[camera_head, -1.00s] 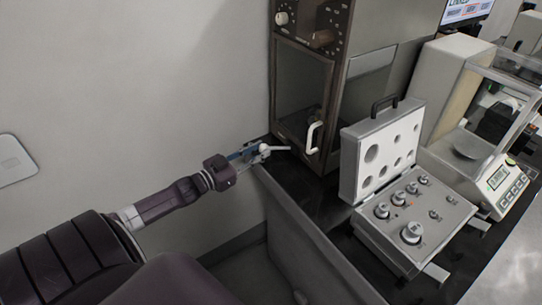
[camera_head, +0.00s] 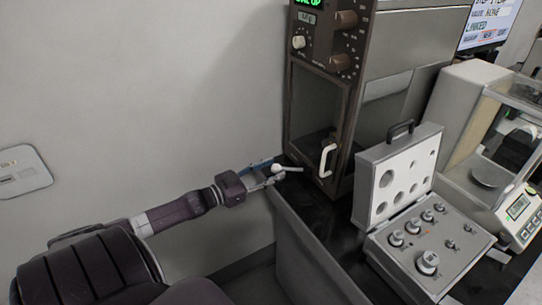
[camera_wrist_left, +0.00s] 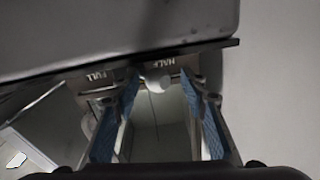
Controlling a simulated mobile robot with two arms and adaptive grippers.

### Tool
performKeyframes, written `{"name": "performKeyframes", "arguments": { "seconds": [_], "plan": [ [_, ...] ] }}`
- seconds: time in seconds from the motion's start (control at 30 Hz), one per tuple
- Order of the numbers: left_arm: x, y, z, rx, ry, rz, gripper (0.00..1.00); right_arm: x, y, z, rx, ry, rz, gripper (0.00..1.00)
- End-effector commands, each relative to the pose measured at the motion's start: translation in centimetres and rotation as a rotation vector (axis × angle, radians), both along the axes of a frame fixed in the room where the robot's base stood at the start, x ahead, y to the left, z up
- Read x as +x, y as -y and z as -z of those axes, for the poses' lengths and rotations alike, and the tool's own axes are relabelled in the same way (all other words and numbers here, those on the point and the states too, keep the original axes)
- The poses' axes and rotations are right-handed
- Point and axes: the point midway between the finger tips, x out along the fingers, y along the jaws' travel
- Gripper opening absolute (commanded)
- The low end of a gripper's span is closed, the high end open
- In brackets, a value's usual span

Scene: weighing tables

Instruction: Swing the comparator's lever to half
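The comparator (camera_head: 360,50) is a tall brown cabinet with a glass door and a white door handle, at the top centre of the head view. The lever's white round knob (camera_head: 276,168) is low at its left side. In the left wrist view the knob (camera_wrist_left: 157,83) is just below the HALF label (camera_wrist_left: 167,63), with FULL (camera_wrist_left: 96,76) to its left. My left gripper (camera_head: 268,175) is at the knob. In the left wrist view its blue-padded fingers (camera_wrist_left: 159,88) stand apart, either side of the knob, with gaps showing. My right gripper is not in view.
A grey weight case (camera_head: 370,192) with its lid raised stands right of the comparator on the black table (camera_head: 332,222). A white balance (camera_head: 462,125) is beyond it. The grey wall is close on the left. A table side panel drops below my left gripper.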

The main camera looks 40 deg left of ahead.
Motion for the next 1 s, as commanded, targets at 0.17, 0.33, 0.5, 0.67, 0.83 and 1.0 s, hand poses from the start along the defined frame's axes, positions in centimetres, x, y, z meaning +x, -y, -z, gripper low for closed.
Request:
{"name": "performKeyframes", "arguments": {
  "seconds": [0.17,0.33,0.5,0.67,0.83,1.0],
  "plan": [
    [-0.2,0.0,0.1,-0.001,-0.002,0.001,0.4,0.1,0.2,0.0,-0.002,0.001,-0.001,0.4],
    [-1.5,-0.2,0.3,0.0,-0.004,0.001,0.4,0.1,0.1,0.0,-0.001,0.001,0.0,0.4],
    [-4.1,-0.8,0.3,-0.002,-0.007,0.0,0.4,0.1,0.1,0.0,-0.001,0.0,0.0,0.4],
    [-7.0,-1.5,0.3,0.0,-0.007,0.0,0.4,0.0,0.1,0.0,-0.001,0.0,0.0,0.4],
    [-9.5,-2.0,0.2,-0.001,-0.004,0.001,0.4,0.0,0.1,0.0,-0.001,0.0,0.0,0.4],
    [-11.2,-2.5,0.1,-0.001,-0.001,0.001,0.4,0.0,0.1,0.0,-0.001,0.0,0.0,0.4]
  ]
}}
